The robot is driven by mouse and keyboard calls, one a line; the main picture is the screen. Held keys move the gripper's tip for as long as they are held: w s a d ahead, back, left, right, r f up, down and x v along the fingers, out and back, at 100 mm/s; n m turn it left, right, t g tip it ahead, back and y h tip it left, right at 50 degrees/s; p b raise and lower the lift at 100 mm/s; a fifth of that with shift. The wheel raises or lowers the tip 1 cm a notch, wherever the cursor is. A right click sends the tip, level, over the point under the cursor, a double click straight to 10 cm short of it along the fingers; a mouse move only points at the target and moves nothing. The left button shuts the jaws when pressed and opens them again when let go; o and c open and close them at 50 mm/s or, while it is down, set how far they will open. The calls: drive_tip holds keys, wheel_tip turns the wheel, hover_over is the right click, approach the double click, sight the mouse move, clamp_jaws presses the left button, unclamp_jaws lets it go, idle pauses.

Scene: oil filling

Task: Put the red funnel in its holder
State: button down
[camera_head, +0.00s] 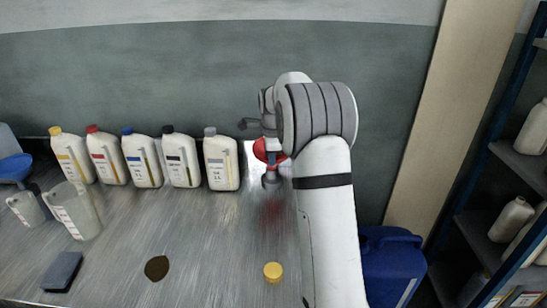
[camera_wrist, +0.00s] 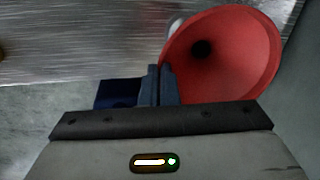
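The red funnel (camera_head: 262,151) is at the wall side of the metal table in the head view, partly hidden by my arm. In the wrist view the red funnel (camera_wrist: 235,55) faces the camera with its wide mouth and dark centre hole. My gripper (camera_wrist: 163,82) has its fingers close together at the funnel's lower left rim, and they look shut on it. In the head view my wrist hides most of the gripper. A small grey part (camera_head: 271,179) shows just below the funnel; I cannot tell whether it is the holder. No holder is clearly visible.
Several oil bottles (camera_head: 144,165) line the table's back at left. A blue funnel (camera_head: 15,167) and clear jugs (camera_head: 75,211) stand far left. A blue canister (camera_head: 390,262) is right.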

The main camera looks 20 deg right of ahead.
drive_tip(key=shift+f, duration=0.2)
drive_tip(key=shift+f+b, duration=0.5)
drive_tip(key=shift+f, duration=0.25)
drive_tip(key=c, duration=2.1)
unclamp_jaws()
drive_tip(key=o, duration=0.5)
drive_tip(key=shift+r, duration=0.1)
wheel_tip(320, 180, up, 8)
drive_tip(key=s, duration=0.1)
drive_tip(key=shift+s+a+f, duration=0.2)
